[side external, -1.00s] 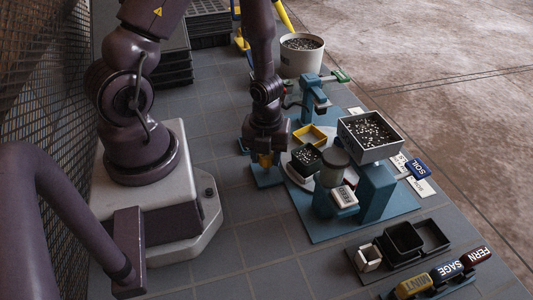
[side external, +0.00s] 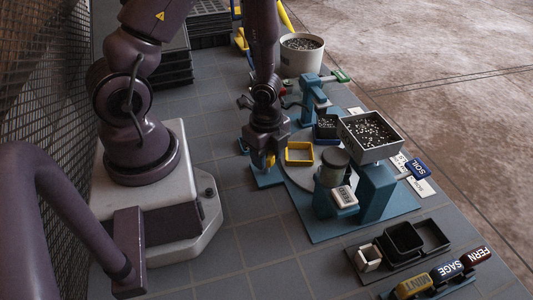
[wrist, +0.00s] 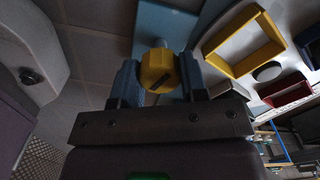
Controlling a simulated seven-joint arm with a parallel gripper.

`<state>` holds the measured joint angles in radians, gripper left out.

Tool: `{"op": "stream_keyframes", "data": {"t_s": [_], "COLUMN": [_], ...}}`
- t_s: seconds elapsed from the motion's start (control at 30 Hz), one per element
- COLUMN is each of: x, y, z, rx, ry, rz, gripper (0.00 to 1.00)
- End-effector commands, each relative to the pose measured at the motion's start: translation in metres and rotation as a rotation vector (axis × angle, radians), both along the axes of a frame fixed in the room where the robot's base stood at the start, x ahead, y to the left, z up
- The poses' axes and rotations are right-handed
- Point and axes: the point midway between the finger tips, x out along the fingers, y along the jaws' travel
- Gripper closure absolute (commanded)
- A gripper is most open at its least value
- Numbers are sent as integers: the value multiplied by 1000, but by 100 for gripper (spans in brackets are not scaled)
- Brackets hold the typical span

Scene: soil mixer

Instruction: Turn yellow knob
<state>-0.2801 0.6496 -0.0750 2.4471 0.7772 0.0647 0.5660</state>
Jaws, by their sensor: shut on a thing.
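The yellow knob (wrist: 158,70) sits between the two blue fingers of my gripper (wrist: 160,78) in the wrist view, with a dark slanted line on its face. My gripper (side external: 264,162) is shut on the knob, low over the blue base at the left of the turntable. Only a bit of the knob (side external: 269,161) shows in the side view. The round pale turntable (side external: 297,174) carries a yellow square frame (side external: 299,153) near the gripper and a dark soil-filled pot (side external: 326,127) at its back. The yellow frame also shows in the wrist view (wrist: 236,62).
A white soil bucket (side external: 302,57) is behind. Black trays (side external: 404,240) lie at front right.

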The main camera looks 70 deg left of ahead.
Motion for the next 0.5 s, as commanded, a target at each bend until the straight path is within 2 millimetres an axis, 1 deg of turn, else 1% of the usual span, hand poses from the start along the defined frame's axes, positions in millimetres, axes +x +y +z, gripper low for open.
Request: {"op": "stream_keyframes", "data": {"t_s": [0.2,0.5], "x": [0,0], "y": [0,0], "z": [1,1], "rx": [1,0], "ry": [-2,-2], "rz": [164,298], "gripper": [84,84]}}
